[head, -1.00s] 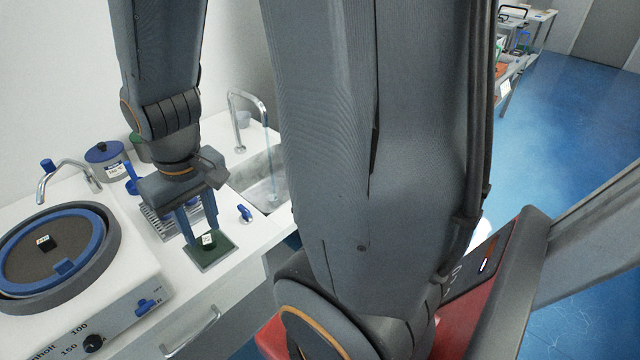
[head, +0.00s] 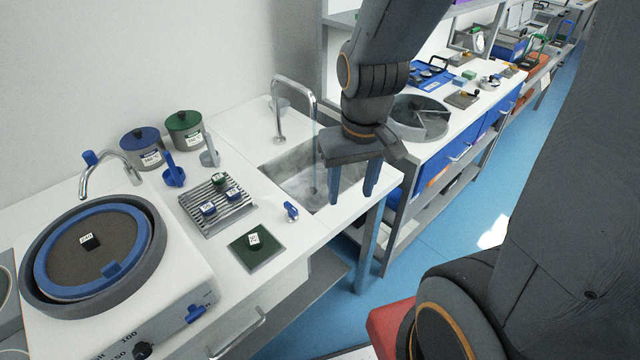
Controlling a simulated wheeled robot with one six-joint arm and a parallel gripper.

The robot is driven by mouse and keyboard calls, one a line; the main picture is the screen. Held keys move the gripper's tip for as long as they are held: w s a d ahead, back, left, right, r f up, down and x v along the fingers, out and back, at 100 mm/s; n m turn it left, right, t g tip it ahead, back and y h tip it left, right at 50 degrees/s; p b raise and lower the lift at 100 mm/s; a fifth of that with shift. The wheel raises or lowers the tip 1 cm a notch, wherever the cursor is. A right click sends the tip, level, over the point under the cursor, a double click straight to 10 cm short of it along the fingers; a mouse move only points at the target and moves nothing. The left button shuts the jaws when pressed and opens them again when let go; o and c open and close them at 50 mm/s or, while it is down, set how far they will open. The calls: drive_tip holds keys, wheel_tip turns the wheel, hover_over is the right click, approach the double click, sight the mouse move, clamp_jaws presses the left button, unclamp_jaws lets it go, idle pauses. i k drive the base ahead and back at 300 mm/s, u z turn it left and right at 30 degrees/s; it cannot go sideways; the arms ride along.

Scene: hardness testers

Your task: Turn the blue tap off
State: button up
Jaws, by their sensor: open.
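A small blue tap handle (head: 291,210) with a white part sits on the white counter beside the sink's near left corner. A curved metal faucet (head: 298,85) stands behind the sink (head: 285,170), and a thin stream of water (head: 315,150) falls from it. Another metal spout with a blue knob (head: 90,157) hangs over the round polishing wheel (head: 60,262). A blue lever (head: 195,313) sits on that machine's front. My gripper (head: 352,198) points down, open and empty, near the sink's front right, to the right of the small blue handle and apart from it.
A slotted rack (head: 218,222) with small sample blocks and a green pad (head: 257,262) with one block lie left of the handle. Blue-lidded (head: 142,150) and green-lidded (head: 186,130) pots stand at the wall. Another bench with a grey round tray (head: 420,112) is at right.

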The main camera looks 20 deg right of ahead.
sight(292, 211)
drive_tip(key=u, duration=0.05)
drive_tip(key=k, duration=0.5)
drive_tip(key=z, duration=0.85)
drive_tip(key=i, duration=0.8)
drive_tip(key=u, duration=1.15)
